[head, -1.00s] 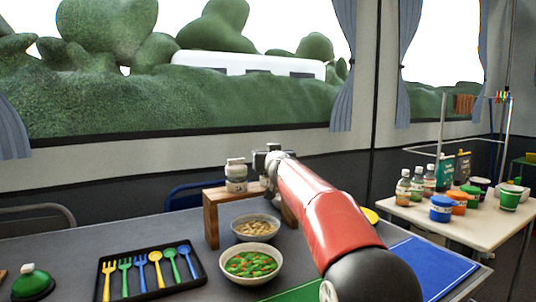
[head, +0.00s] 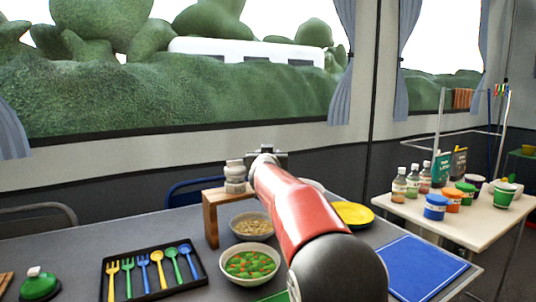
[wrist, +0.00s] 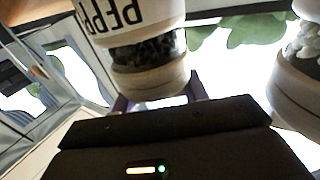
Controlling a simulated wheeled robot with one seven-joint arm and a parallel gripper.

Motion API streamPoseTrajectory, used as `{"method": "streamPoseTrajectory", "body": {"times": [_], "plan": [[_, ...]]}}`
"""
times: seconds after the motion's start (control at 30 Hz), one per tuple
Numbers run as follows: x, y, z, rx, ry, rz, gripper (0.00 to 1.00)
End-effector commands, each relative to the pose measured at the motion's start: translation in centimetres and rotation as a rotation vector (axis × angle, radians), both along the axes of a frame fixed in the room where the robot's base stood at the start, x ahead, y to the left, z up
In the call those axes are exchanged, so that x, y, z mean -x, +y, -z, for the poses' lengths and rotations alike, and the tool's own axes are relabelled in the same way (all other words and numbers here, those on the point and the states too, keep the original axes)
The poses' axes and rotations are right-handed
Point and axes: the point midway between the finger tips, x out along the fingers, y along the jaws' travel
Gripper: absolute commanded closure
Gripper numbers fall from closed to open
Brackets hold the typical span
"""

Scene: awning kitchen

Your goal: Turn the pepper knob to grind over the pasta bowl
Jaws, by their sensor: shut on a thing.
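The pepper grinder (wrist: 150,45) shows upside down in the wrist view, with part of its label and dark peppercorns behind clear glass. My gripper (wrist: 158,87) is shut on its pale knob (wrist: 150,79), one finger on each side. In the head view my gripper (head: 280,158) is at the wooden stand's top, fingertips and pepper grinder hidden behind my arm. The pasta bowl (head: 238,235) stands on the table in front of the stand, partly covered by my arm at its right.
A second grinder (head: 235,178) stands on the wooden stand (head: 210,222), close to my gripper; its pale contents show in the wrist view (wrist: 300,50). A vegetable bowl (head: 226,277), cutlery tray (head: 205,279), yellow plate (head: 354,214) and blue mat (head: 425,268) lie around.

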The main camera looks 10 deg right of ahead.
Motion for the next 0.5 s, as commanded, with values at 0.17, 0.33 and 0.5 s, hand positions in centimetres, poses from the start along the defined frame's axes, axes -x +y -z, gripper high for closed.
{"method": "streamPoseTrajectory", "body": {"times": [0.17, 0.33, 0.5], "plan": [[-0.02, 0.03, 0.14, -0.001, 0.002, -0.001, 0.79], [-0.02, 0.03, 0.13, -0.001, 0.002, -0.001, 0.38], [-0.01, 0.02, 0.08, -0.001, 0.001, -0.001, 0.35]]}}
